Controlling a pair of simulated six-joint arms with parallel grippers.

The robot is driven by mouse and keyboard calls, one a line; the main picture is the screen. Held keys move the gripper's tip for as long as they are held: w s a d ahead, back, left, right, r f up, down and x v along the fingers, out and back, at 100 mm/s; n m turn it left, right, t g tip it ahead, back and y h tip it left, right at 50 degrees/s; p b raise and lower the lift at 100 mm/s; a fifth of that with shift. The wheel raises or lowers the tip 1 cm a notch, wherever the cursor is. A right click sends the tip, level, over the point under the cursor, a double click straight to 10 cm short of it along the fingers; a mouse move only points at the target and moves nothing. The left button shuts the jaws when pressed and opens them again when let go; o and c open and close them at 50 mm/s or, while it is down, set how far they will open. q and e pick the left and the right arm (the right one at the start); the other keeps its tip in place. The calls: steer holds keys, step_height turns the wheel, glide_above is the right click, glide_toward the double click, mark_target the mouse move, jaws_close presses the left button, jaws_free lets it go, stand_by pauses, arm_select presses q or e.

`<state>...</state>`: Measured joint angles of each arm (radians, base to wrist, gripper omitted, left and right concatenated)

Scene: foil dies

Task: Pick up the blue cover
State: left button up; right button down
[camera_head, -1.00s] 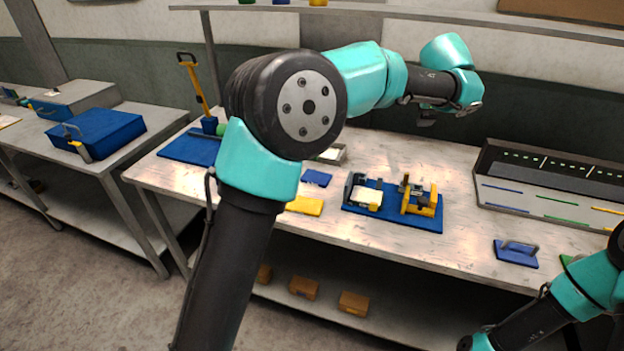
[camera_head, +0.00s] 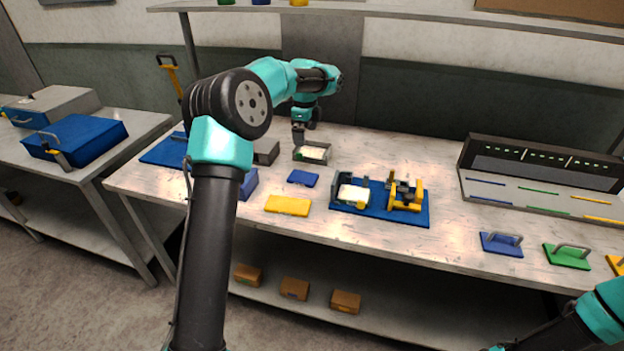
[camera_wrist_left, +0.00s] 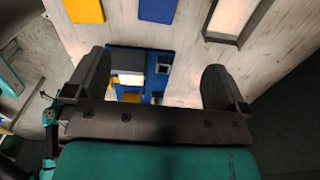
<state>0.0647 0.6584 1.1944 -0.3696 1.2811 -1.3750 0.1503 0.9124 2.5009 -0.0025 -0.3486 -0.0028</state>
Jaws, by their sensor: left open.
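A small flat blue piece (camera_head: 303,178) lies on the workbench behind a flat yellow piece (camera_head: 288,205). A blue plate with a handle (camera_head: 501,244) lies at the front right of the bench. The frames do not show which of these blue things is the cover. My left gripper (camera_head: 298,134) is over the back of the bench, near a small grey tray (camera_head: 312,153). In the left wrist view its jaws (camera_wrist_left: 156,68) are apart with nothing between them. The flat blue piece (camera_wrist_left: 158,10) shows at the top there, beyond the fingertips. My right gripper is out of view.
A blue base (camera_head: 410,217) with a yellow fixture stands mid-bench. A green handled plate (camera_head: 567,256) is at the right. A sloped panel (camera_head: 540,175) stands at the back right. Bare bench lies between the fixture and panel.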

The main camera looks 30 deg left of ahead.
arm_select(q)
steer(key=shift+s+a+f, duration=0.1)
steer(key=shift+a, duration=0.05)
glide_above(305, 177)
step_height(305, 177, down, 12)
steer(key=shift+f, duration=0.1)
stand_by(0.6)
steer(key=shift+f, duration=2.6)
steer(key=c, duration=0.9)
steer(key=shift+r, duration=0.15)
steer(key=shift+c, duration=0.2)
